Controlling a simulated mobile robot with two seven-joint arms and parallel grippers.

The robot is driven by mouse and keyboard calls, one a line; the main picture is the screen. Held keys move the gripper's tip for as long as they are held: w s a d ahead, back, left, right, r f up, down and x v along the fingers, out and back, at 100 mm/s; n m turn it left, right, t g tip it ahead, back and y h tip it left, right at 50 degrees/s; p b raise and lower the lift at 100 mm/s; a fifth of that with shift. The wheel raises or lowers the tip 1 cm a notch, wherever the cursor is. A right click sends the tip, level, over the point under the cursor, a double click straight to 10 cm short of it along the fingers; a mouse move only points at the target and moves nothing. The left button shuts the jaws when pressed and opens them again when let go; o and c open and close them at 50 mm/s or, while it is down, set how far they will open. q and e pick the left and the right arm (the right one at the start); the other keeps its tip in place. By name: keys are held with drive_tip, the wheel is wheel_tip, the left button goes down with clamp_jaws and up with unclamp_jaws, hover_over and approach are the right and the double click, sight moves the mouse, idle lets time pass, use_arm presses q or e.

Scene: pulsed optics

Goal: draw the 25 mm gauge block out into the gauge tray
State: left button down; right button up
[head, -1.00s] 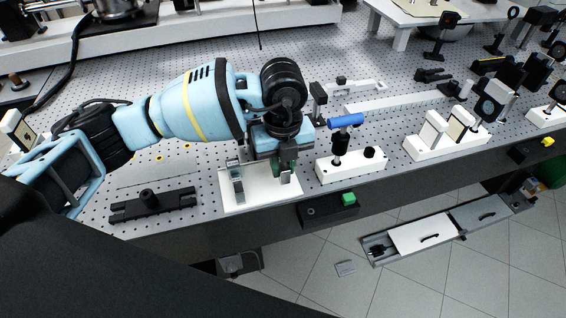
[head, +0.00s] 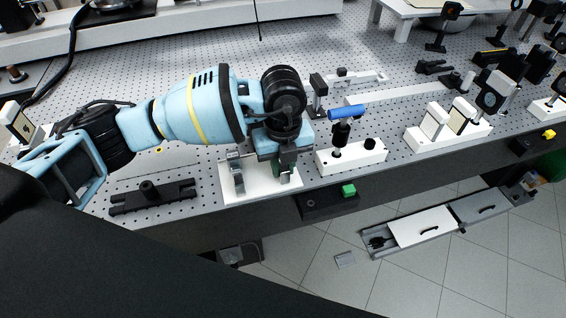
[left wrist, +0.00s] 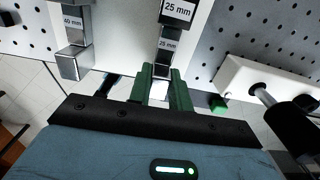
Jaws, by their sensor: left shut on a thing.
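My left gripper (left wrist: 160,84) has green fingers and is shut on the lower end of the 25 mm gauge block (left wrist: 167,47), a metal block marked "25 mm". In the head view the left gripper (head: 283,171) is at the right part of a white plate (head: 258,191) near the bench's front edge, and its wrist hides most of the held block. The 40 mm gauge block (left wrist: 72,50) stands to the left, apart from the fingers; it also shows in the head view (head: 237,178). I cannot tell for certain which surface is the gauge tray. My right gripper is out of view.
A dark box with a green button (head: 348,190) is on the bench front below. A black mount (head: 152,197) lies to the left.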

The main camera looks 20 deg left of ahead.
use_arm(q)
drive_tip(key=shift+f, duration=0.3)
idle(0.5)
drive_tip(key=c, duration=1.2)
unclamp_jaws()
wheel_tip(320, 180, up, 8)
drive_tip(key=shift+f, duration=0.1)
